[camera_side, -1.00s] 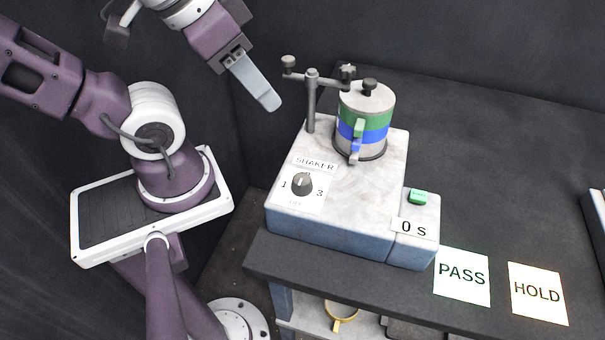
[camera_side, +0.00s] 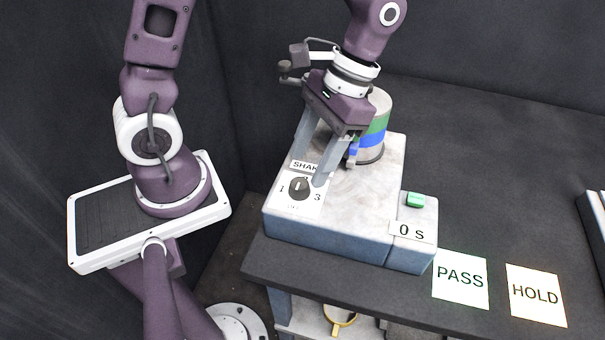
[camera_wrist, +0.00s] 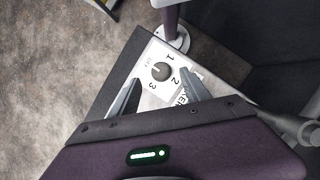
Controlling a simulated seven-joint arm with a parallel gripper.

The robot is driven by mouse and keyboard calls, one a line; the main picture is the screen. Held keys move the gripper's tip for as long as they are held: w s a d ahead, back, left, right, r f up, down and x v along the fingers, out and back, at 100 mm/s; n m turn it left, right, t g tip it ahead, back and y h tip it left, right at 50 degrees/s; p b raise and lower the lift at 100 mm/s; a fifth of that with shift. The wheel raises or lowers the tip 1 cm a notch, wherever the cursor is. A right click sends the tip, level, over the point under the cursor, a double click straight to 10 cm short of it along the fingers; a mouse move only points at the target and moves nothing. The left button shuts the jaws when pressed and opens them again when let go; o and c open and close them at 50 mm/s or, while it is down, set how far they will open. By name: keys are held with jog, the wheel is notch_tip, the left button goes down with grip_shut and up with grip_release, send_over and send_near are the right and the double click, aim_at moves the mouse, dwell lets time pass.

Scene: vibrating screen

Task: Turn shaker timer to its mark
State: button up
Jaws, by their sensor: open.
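The plate carries the marks 1 and 3, an off label and the word SHAKER, partly covered by a finger. In the wrist view the knob (camera_wrist: 160,71) shows with marks 1, 2 and 3 around it. My gripper (camera_side: 312,165) is open, its two fingers pointing down just behind the knob. In the wrist view the gripper (camera_wrist: 155,90) has one finger on each side, with the knob slightly beyond the tips. Contact with the knob is not visible.
The shaker body (camera_side: 365,205) bears a clamped sieve stack (camera_side: 377,125) behind my gripper. A green button (camera_side: 415,200) sits above a "0 s" display (camera_side: 411,231).

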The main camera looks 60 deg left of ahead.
aim_at(300, 183)
jog(key=x, duration=0.4)
jog(key=shift+f, duration=0.15)
grip_shut()
jog(key=shift+m, duration=0.3)
jog(key=m+y, duration=0.1)
jog(key=m, duration=0.3)
jog(key=shift+d+t+y, duration=0.15)
jog(key=shift+t+y, duration=0.15)
jog(key=shift+y, duration=0.1)
jog(key=m, duration=0.2)
jog(key=m+t+y, duration=0.1)
jog(key=m, duration=0.1)
jog(key=shift+s+d+m, duration=0.1)
jog(key=shift+s+m, duration=0.05)
jog(key=shift+m, duration=0.15)
jog(key=m+t+y, duration=0.1)
jog(key=m, duration=0.3)
jog(key=shift+s, duration=0.1)
jog(key=shift+s+m+t+y, duration=0.15)
jog(key=shift+m+t, duration=0.3)
jog(key=shift+m, duration=0.65)
jog(key=shift+w+m+t+y, duration=0.15)
jog(key=shift+m+t, duration=0.3)
jog(key=shift+m, duration=0.65)
jog(key=shift+s, duration=0.1)
